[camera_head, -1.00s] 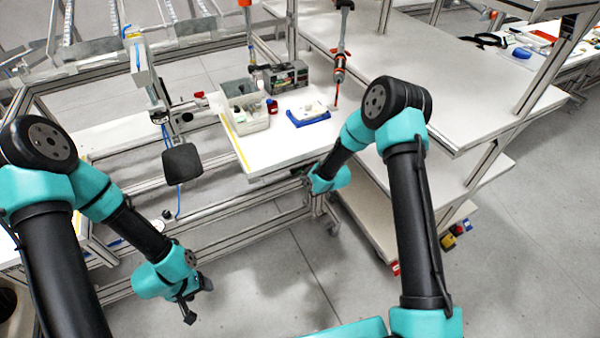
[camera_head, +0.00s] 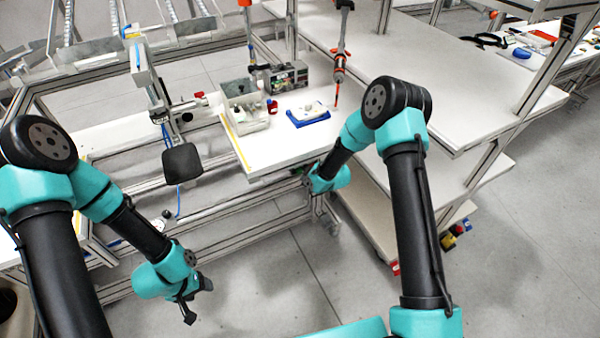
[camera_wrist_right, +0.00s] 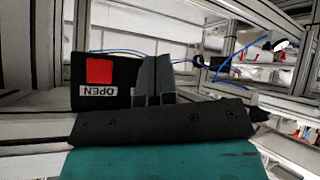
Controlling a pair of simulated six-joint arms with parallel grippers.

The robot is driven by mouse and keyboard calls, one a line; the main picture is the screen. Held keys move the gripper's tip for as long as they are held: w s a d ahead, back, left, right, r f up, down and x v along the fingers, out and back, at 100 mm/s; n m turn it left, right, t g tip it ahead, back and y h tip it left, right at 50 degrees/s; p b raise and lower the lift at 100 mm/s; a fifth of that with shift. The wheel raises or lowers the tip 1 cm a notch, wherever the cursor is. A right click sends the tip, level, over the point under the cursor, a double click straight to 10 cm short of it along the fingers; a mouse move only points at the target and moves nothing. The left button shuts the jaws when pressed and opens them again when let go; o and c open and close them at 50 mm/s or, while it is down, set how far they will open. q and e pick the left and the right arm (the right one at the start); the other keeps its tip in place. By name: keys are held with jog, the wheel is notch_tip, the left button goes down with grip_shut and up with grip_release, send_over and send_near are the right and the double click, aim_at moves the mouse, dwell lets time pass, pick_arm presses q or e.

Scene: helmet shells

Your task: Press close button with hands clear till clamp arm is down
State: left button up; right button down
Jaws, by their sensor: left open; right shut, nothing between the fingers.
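In the right wrist view a black button box (camera_wrist_right: 103,76) carries a red square button (camera_wrist_right: 99,71) and a label reading OPEN, upside down. My right gripper (camera_wrist_right: 153,78) is shut and empty, its fingers in front of the box's right part. No close button shows; I cannot tell if the fingers touch one. In the head view my right wrist (camera_head: 326,178) is at the white table's front edge, its fingertips hidden. My left gripper (camera_head: 194,302) is open and empty, low over the floor. A post with a black pad (camera_head: 182,163) stands left of the table; I cannot clearly identify the clamp arm.
The white table (camera_head: 285,147) holds a grey bin (camera_head: 258,123), a blue-and-white item (camera_head: 308,114) and a small red item (camera_head: 272,106). A screwdriver (camera_head: 339,70) hangs above. Shelves (camera_head: 450,90) stand to the right. Aluminium frame rails run below the table.

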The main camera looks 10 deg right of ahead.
jog(key=shift+w, duration=0.1)
dwell(0.4)
jog(key=shift+w+a, duration=0.1)
jog(key=shift+w, duration=0.2)
jog(key=shift+w+a, duration=0.15)
jog(key=shift+w, duration=0.35)
dwell(0.9)
jog(key=shift+s, duration=0.1)
jog(key=shift+s+d, duration=0.25)
jog(key=shift+s, duration=0.65)
jog(key=s, duration=0.2)
jog(key=s+d, duration=0.1)
jog(key=s, duration=0.1)
jog(key=shift+s+d, duration=0.1)
jog(key=shift+s, duration=0.25)
dwell(0.7)
